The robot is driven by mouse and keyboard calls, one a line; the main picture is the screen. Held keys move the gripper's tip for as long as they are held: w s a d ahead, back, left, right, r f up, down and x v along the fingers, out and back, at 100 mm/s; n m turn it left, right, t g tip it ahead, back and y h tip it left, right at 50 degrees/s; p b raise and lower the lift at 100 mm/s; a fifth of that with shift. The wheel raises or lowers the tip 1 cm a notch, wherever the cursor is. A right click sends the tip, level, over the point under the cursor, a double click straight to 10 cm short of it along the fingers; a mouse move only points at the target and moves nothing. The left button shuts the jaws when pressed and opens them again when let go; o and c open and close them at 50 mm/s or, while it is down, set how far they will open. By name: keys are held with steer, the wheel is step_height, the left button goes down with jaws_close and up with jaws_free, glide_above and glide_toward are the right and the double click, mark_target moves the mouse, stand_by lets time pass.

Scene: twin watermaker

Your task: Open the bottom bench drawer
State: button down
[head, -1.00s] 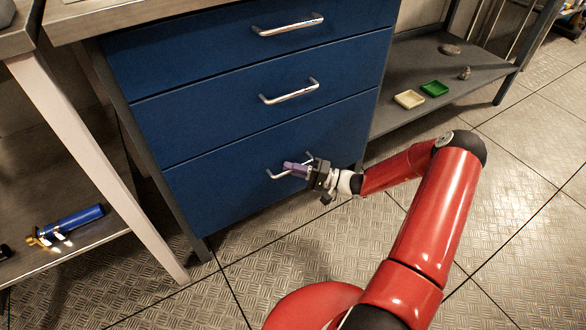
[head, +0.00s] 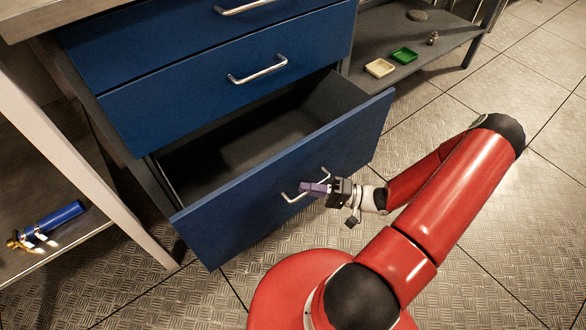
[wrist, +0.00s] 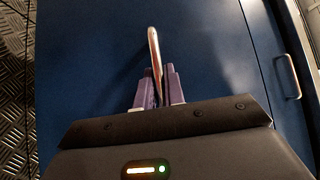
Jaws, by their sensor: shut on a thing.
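The bottom bench drawer (head: 285,185) is blue and stands well out from the bench, with its dark, empty-looking inside showing from above. Its silver bar handle (head: 288,197) is on the front face. My gripper (head: 312,189), with purple fingers, is shut on this handle. In the wrist view the handle (wrist: 154,48) runs up from between the two fingers of my gripper (wrist: 158,82), against the blue drawer front (wrist: 95,60). The fingers hide part of the handle.
The middle drawer (head: 200,95) and the top drawer above it are shut. A lower shelf at right holds a cream tray (head: 380,68) and a green tray (head: 404,55). A blue cylinder (head: 55,219) lies on the left shelf. Tiled floor is clear at right.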

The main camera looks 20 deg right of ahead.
steer(key=s, duration=0.1)
steer(key=s+d, duration=0.1)
steer(key=s, duration=0.2)
steer(key=shift+s+d, duration=0.25)
steer(key=shift+s, duration=0.1)
steer(key=c, duration=1.5)
jaws_free()
steer(key=v, duration=0.8)
steer(key=shift+b, duration=0.35)
steer(key=shift+a, duration=0.1)
